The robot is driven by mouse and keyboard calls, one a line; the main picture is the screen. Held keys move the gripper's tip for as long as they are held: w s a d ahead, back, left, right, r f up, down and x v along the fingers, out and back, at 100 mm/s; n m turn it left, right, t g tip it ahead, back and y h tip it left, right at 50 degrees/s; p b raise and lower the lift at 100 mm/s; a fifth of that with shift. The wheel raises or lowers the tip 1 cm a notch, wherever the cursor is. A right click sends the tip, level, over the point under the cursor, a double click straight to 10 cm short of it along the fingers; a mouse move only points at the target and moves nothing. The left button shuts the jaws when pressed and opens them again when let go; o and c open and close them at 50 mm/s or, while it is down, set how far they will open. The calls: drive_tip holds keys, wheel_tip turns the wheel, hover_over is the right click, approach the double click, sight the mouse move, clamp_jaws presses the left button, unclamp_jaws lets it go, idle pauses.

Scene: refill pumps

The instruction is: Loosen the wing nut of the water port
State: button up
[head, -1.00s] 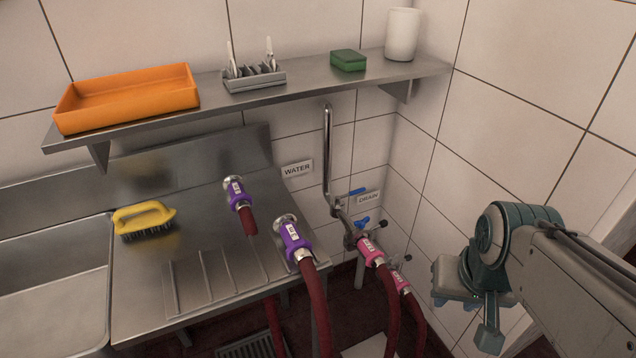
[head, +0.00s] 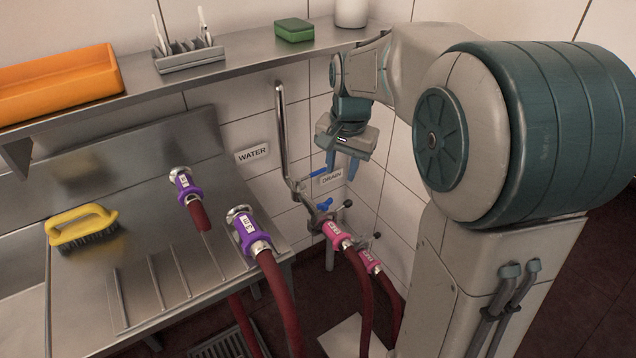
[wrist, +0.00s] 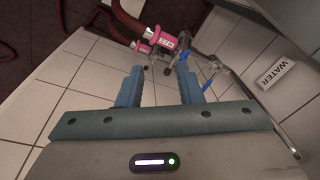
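A blue handle (head: 324,205) and a blue lever (head: 318,174) sit on the pipework. The WATER sign (head: 252,153) is left of the steel pipe (head: 282,135). I cannot tell which small part is the water port's wing nut.
Two purple couplings (head: 186,187) (head: 248,230) on red hoses are at the steel counter. A yellow brush (head: 82,226) lies on it. The shelf above holds an orange tray (head: 60,88), a cutlery rack (head: 188,58), a green sponge (head: 294,30) and a white cup (head: 351,12).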

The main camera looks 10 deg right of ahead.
sight(325, 201)
drive_tip(key=w+f+m+g+b, duration=0.1)
drive_tip(key=w+f+m, duration=0.2)
drive_tip(key=w+f, duration=0.35)
drive_tip(key=w+f+m+b, duration=0.2)
drive_tip(key=w+f+m, duration=0.15)
drive_tip(key=w, duration=0.55)
drive_tip(key=shift+n, duration=0.35)
wheel_tip(325, 201, down, 14)
drive_tip(key=shift+a+f, duration=0.1)
drive_tip(key=shift+f, duration=0.15)
clamp_jaws()
